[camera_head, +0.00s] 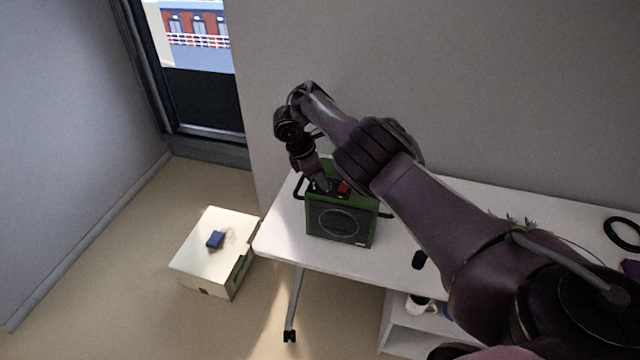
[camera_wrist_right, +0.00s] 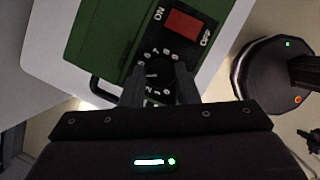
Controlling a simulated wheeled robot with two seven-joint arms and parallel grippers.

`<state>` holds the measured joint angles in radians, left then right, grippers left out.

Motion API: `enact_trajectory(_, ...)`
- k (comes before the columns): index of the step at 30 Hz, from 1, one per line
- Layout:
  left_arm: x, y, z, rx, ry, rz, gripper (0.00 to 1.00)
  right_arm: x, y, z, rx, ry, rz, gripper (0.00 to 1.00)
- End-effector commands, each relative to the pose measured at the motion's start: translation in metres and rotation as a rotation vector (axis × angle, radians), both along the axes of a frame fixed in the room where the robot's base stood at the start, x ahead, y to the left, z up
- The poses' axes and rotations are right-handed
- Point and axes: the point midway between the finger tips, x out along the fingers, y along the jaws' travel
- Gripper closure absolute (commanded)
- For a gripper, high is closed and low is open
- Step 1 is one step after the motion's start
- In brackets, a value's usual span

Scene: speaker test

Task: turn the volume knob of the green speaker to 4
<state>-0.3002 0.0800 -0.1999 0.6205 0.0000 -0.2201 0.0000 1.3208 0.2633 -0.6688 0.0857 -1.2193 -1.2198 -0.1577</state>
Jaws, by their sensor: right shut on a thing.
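The green speaker (camera_head: 368,230) stands upright near the left end of the white table, its dark round grille facing front. My right gripper (camera_head: 322,187) reaches down from above onto its top panel. In the right wrist view, the two fingers of my right gripper (camera_wrist_right: 157,88) are shut on the black volume knob (camera_wrist_right: 158,78), one on each side. White numbers ring the knob; 5 to 9 can be made out, and the fingers cover others. I cannot tell surely which number the knob points at. A red ON/OFF switch (camera_wrist_right: 184,24) sits beside the dial. My left gripper is not in view.
The white table (camera_head: 278,240) runs right, largely hidden behind my right arm. A black ring (camera_head: 622,232) lies at its far right. A white mug (camera_head: 420,304) stands on a lower shelf. A pale box (camera_head: 195,262) with a blue item (camera_head: 215,240) stands on the floor at left.

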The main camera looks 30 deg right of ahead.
Motion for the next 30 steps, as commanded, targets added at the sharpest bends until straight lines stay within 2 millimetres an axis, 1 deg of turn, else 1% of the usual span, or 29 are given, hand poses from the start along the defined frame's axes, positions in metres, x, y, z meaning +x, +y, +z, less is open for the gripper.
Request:
enact_trajectory(1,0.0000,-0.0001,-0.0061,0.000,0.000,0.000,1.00,0.0006,-0.0005,-0.0019,0.000,-0.001,-0.019,0.95)
enact_trajectory(6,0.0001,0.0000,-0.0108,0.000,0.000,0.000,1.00,0.0005,-0.0010,-0.0005,-0.001,-0.001,-0.055,0.95)
enact_trajectory(20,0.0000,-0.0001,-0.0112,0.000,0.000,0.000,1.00,0.0007,-0.0018,0.0016,-0.005,-0.001,-0.067,0.95)
enact_trajectory(21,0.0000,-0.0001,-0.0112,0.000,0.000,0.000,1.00,0.0006,-0.0019,0.0016,-0.005,-0.001,-0.066,0.70)
enact_trajectory(25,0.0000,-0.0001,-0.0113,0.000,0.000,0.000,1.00,0.0007,-0.0016,0.0014,-0.004,-0.001,-0.066,0.53)
enact_trajectory(26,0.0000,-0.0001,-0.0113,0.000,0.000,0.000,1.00,0.0008,-0.0014,0.0012,-0.004,-0.001,-0.066,0.50)
enact_trajectory(30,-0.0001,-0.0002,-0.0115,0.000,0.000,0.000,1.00,0.0007,-0.0011,0.0009,-0.003,-0.001,-0.065,0.50)
